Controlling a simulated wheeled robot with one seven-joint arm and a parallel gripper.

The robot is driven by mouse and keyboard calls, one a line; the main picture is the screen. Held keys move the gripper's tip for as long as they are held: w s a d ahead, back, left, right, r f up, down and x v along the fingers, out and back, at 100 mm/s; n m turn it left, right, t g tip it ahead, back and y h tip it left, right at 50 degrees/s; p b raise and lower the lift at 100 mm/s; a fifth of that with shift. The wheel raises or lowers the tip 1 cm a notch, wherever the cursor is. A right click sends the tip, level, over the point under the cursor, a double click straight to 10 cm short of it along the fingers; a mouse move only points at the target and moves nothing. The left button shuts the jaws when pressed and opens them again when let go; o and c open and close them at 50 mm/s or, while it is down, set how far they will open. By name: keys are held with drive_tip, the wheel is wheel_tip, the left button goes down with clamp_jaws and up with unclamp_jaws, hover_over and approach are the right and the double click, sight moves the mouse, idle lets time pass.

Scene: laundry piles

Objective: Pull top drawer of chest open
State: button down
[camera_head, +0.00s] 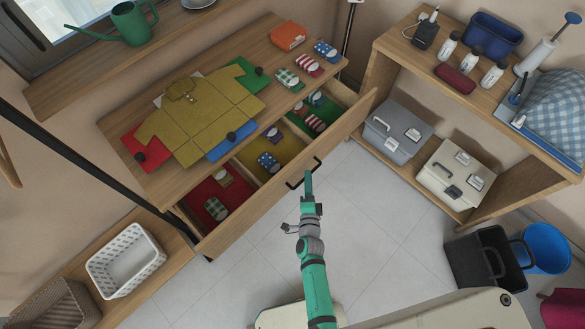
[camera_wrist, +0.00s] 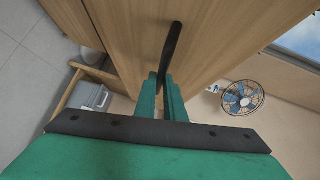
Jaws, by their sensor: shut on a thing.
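The wooden chest (camera_head: 111,128) stands on the left in the head view, with its top drawer (camera_head: 256,202) pulled out. The drawer has red, yellow and green lined compartments holding several rolled socks. Its black bar handle (camera_head: 293,184) is on the front face. My green gripper (camera_head: 308,173) is at the handle, shut on it. In the wrist view the two fingers (camera_wrist: 162,86) close around the lower part of the handle (camera_wrist: 171,48), in front of the wooden drawer front (camera_wrist: 130,40). The exact contact is partly hidden by the fingers.
A yellow shirt (camera_head: 195,115) and several socks lie on the chest top. A shelf unit (camera_head: 378,72) with grey and cream boxes stands to the right. A white basket (camera_head: 125,262) is at lower left. Tiled floor (camera_head: 380,215) before the drawer is clear apart from my arm.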

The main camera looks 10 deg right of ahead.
drive_tip(key=shift+s+d, duration=0.45)
drive_tip(key=shift+s, duration=0.35)
drive_tip(key=shift+s+d, duration=0.45)
drive_tip(key=shift+s, duration=0.3)
drive_tip(key=c, duration=1.8)
unclamp_jaws()
drive_tip(key=shift+c, duration=0.2)
drive_tip(key=v, duration=1)
drive_tip(key=shift+s, duration=0.35)
drive_tip(key=shift+a+r, duration=0.1)
